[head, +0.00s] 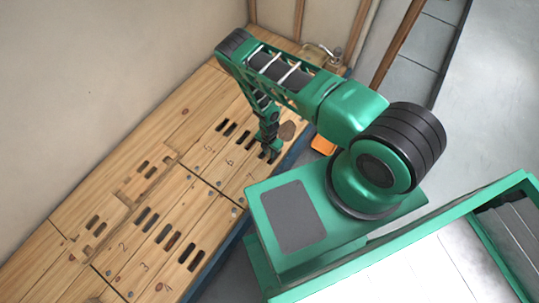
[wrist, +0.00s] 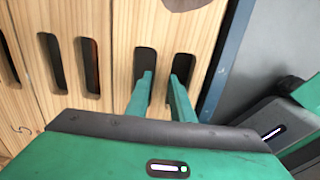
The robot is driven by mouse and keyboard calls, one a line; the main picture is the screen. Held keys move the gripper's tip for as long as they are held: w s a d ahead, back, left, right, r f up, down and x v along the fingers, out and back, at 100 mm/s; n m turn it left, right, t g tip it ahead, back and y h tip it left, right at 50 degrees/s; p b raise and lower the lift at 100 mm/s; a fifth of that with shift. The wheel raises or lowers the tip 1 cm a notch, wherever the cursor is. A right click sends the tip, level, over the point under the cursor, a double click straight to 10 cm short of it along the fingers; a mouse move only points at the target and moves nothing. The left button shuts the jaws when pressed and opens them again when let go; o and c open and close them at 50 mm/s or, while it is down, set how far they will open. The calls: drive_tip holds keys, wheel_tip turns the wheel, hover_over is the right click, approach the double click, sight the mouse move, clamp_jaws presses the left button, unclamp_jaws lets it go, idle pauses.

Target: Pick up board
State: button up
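The wooden floor is laid with pale boards, several of them numbered and each with paired hand slots. The board (head: 252,178) under my gripper lies flat along the right edge of the floor; it also shows in the wrist view (wrist: 165,40). My gripper (head: 268,154) points down at this board's slot pair. In the wrist view my gripper (wrist: 160,76) is open, with one finger at each slot and the strip of wood between the slots lying between the fingers. How deep the fingertips reach is hard to tell. The number on this board is hidden.
Boards marked 2, 3 (head: 142,265) and others lie at the lower left. A blue edge (wrist: 228,55) borders the floor on the right. An orange object (head: 322,145) sits beyond it. Pipe fittings (head: 322,54) stand at the back. A wall closes the left; grey floor is at the right.

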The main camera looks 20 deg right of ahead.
clamp_jaws()
